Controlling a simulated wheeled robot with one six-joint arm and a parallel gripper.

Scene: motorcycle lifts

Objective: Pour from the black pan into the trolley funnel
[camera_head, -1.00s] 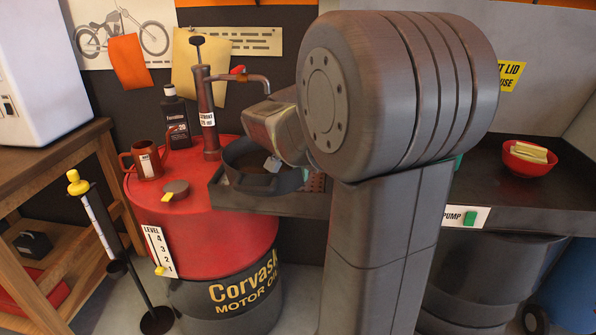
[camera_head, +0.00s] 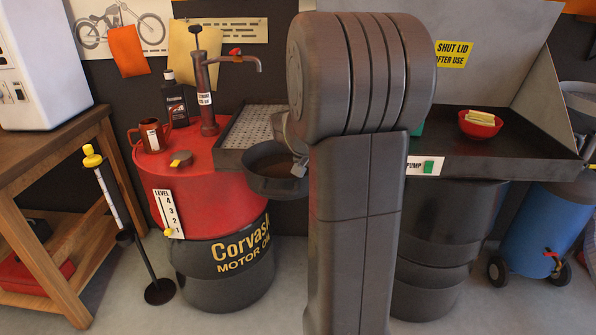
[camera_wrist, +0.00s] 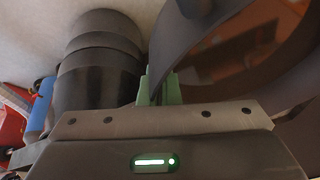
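The black pan (camera_head: 275,188) is in front of the drum-side tray in the head view, about level, with a brownish inside. In the wrist view its wall (camera_wrist: 215,60) fills the upper right. My gripper (camera_wrist: 160,90) has its green fingers shut on the pan's rim. In the head view my arm mostly hides the gripper. The blue trolley (camera_head: 552,228) stands on the floor at the far right, with wheels and a red valve. A grey rounded part (camera_head: 578,98) above it may be the funnel; it is cut off by the picture edge.
A red-topped oil drum (camera_head: 190,190) with a pump, a bottle and a mug stands left. A perforated tray (camera_head: 255,128) lies behind the pan. A dark bench basin (camera_head: 530,150) with a red bowl (camera_head: 480,124) lies between my arm and the trolley. Floor in front is open.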

